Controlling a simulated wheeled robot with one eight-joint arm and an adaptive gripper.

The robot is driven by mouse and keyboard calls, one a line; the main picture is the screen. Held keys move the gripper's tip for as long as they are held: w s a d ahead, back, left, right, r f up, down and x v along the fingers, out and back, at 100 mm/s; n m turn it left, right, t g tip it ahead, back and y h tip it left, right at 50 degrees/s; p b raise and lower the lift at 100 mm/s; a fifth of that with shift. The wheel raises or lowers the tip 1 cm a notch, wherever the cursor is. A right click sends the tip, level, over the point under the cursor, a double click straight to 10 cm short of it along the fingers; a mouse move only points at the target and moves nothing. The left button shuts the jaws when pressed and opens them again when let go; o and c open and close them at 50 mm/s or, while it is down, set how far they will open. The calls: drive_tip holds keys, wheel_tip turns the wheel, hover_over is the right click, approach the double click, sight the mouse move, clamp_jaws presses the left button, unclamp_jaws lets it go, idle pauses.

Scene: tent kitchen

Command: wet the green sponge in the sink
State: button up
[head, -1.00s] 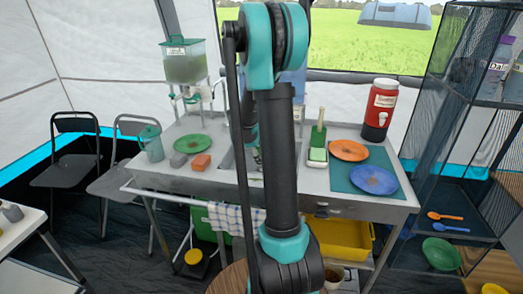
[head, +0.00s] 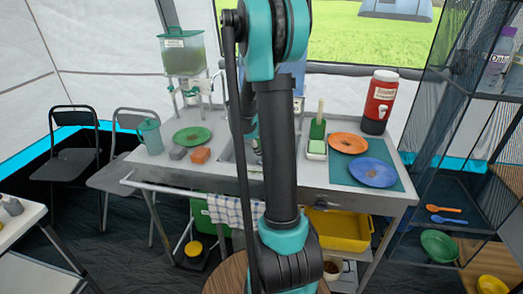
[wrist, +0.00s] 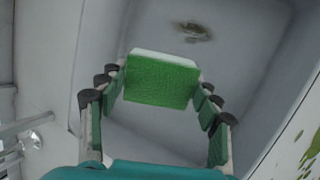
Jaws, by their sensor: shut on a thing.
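The green sponge (wrist: 160,84), with a pale layer along its far edge, is held between the fingers of my gripper (wrist: 157,82) in the wrist view. The gripper is shut on it from both sides. Beyond and below the sponge is the grey sink basin (wrist: 250,65), with a dark, stained drain (wrist: 192,31) at its bottom. No water shows in the wrist view. In the head view, my arm hides most of the sink (head: 229,171), the gripper's fingers and the sponge.
On the counter, a green plate (head: 192,136), a grey block (head: 177,153) and an orange block (head: 200,155) lie left of the sink. A brush in a holder (head: 317,130), an orange plate (head: 348,143), a blue plate (head: 373,172) and a red jug (head: 380,101) stand right.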

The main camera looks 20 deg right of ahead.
drive_tip(key=shift+r, duration=3.95)
drive_tip(key=shift+r, duration=0.1)
drive_tip(key=shift+r, duration=1.9)
